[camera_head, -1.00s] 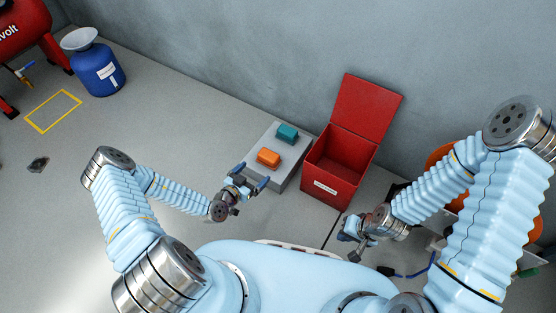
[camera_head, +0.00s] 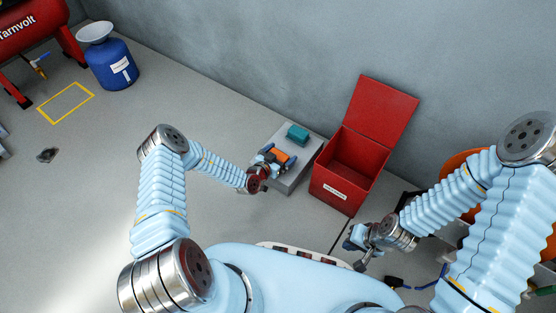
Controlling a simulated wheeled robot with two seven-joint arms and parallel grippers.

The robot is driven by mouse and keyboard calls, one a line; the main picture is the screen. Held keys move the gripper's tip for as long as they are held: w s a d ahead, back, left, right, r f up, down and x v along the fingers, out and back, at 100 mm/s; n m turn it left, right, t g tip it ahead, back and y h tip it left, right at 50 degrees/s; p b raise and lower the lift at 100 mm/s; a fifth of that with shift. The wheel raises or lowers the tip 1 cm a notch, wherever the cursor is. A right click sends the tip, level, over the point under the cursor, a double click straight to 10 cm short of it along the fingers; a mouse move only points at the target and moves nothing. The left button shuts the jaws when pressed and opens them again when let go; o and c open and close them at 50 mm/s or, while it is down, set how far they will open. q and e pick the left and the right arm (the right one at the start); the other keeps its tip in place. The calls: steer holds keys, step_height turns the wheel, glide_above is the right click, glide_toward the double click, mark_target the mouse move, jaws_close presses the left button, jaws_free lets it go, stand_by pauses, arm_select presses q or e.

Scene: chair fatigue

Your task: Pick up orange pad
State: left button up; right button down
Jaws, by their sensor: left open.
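The orange pad (camera_head: 283,155) lies on the grey block (camera_head: 303,171), nearer to me than a teal pad (camera_head: 298,134) on the same block. My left gripper (camera_head: 275,157) is open, with its blue fingers at the orange pad, one on either side as far as I can see. Whether the fingers touch the pad cannot be told. My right gripper (camera_head: 354,242) is low at the right, away from the pads; its finger opening is too small to make out.
An open red box (camera_head: 344,190) with its lid up stands just right of the grey block. A wall runs behind them. A blue container (camera_head: 111,65), a red tank (camera_head: 27,29) and a yellow floor outline (camera_head: 66,103) are at the far left. The left floor is mostly clear.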

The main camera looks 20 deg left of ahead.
arm_select(q)
steer(key=c, duration=0.8)
